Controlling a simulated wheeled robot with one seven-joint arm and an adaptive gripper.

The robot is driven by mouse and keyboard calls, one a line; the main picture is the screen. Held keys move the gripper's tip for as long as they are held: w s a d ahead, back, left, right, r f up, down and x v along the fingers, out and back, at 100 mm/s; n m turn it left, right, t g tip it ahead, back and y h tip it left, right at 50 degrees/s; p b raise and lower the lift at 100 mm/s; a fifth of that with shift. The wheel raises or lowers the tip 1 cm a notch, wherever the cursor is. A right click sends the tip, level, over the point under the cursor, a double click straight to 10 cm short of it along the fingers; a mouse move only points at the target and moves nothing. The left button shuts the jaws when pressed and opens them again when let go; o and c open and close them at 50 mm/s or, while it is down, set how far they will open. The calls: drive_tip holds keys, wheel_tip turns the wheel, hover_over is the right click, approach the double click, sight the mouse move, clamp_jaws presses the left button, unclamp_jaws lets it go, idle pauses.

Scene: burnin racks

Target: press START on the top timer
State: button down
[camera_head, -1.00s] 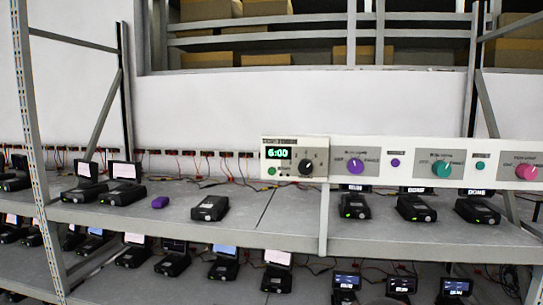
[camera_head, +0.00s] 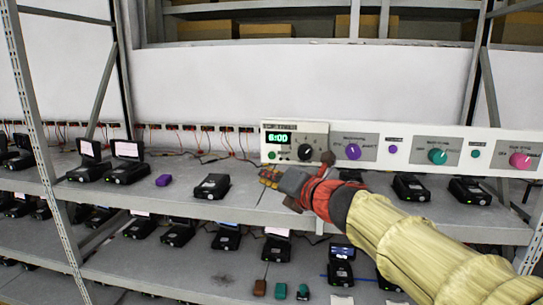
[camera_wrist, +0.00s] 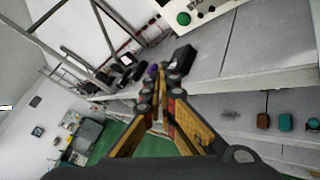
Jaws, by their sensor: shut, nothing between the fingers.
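The top timer (camera_head: 293,142) is a pale box at the left end of a white control strip, with a green 6:00 display (camera_head: 279,138) and a black knob (camera_head: 305,152). Its round green button (camera_head: 271,156) is at the lower left of its face.
The strip continues right with purple (camera_head: 352,152), teal (camera_head: 437,156) and pink (camera_head: 520,160) knobs. A black device (camera_head: 212,187) and a small purple object (camera_head: 163,180) sit on the upper shelf (camera_head: 245,205) left of my gripper. More devices stand on the shelf below.

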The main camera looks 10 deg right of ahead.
sight(272, 156)
drive_tip(key=shift+s+a+n+y, duration=0.25)
drive_tip(key=shift+a+n+y, duration=0.25)
drive_tip(key=shift+n, duration=0.4)
drive_tip(key=w+d+p, duration=0.1)
drive_tip(key=w+d, duration=0.1)
drive_tip(key=w, duration=0.6)
drive_tip(key=shift+w+d, duration=0.15)
drive_tip(key=shift+d, duration=0.15)
drive_tip(key=shift+w, duration=0.1)
idle(0.9)
drive_tip(key=shift+w+d, duration=0.15)
drive_tip(key=shift+w, duration=0.15)
drive_tip(key=shift+w+d, duration=0.15)
drive_tip(key=shift+w, duration=0.25)
idle(0.8)
drive_tip(key=shift+s, duration=0.2)
drive_tip(key=shift+s+a, duration=0.3)
drive_tip(key=shift+s, duration=0.35)
